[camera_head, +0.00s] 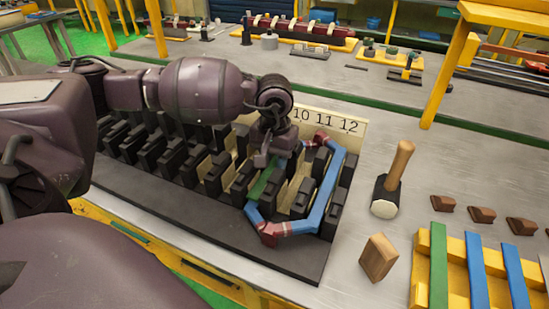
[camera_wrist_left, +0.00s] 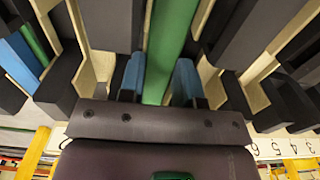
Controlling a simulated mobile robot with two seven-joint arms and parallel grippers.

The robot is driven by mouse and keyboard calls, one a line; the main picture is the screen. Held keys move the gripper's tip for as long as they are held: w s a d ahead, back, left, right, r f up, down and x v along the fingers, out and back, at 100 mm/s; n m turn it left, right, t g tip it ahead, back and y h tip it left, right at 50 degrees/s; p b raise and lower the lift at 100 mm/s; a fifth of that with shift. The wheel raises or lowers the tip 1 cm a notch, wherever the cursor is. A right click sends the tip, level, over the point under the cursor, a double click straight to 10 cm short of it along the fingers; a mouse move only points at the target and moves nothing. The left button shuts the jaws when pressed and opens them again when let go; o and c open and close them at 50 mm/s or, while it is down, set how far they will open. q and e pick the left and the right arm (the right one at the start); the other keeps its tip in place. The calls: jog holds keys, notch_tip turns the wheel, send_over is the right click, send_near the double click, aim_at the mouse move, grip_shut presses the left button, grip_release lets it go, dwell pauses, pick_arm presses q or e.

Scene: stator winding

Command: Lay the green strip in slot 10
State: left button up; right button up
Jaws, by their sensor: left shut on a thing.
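The green strip (camera_head: 264,182) is held in my left gripper (camera_head: 277,153), whose jaws are shut on it. The strip runs along a row between black teeth of the stator block (camera_head: 210,215), close to the left end of the blue coil (camera_head: 327,188) with red bands. In the left wrist view the strip (camera_wrist_left: 170,45) runs up the middle between the teeth, with blue pieces close on both sides. The arm covers the other numbers. I cannot tell whether the strip touches the slot floor. My right gripper is out of view.
A mallet (camera_head: 391,182) stands right of the block, near a wooden block (camera_head: 378,257). A yellow rack (camera_head: 452,270) at the lower right holds a green strip and blue ones. Several brown pieces (camera_head: 481,214) lie behind it. Yellow posts (camera_head: 450,70) rise at the back.

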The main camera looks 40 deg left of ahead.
pick_arm(q)
jog(key=shift+f, duration=0.2)
dwell(0.4)
jog(key=o, duration=1.1)
jog(key=shift+r, duration=0.45)
jog(key=shift+r, duration=0.35)
jog(key=shift+r, duration=0.15)
